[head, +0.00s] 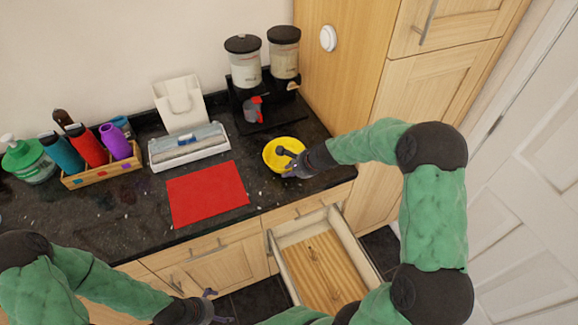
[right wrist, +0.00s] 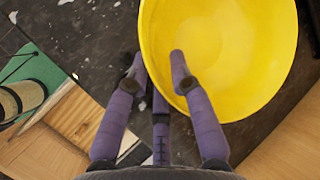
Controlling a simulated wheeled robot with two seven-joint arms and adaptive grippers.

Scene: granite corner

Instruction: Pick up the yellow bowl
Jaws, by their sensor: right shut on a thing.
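The yellow bowl (head: 272,155) is at the right part of the dark counter, in front of the dispensers. It fills the upper right of the right wrist view (right wrist: 225,35). My right gripper (head: 289,163) is shut on the bowl's near rim. In the right wrist view, one finger of the right gripper (right wrist: 158,72) is inside the bowl and the others are outside it. I cannot tell whether the bowl touches the counter. My left gripper (head: 219,307) is low in the head view, in front of the cabinets, with its fingers apart and empty.
A red mat (head: 207,194) lies left of the bowl. Two dispensers (head: 243,68) on a black stand are behind it. A tall wooden cabinet (head: 335,75) borders the right. An open drawer (head: 312,268) juts out below. A bottle crate (head: 102,172) stands left.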

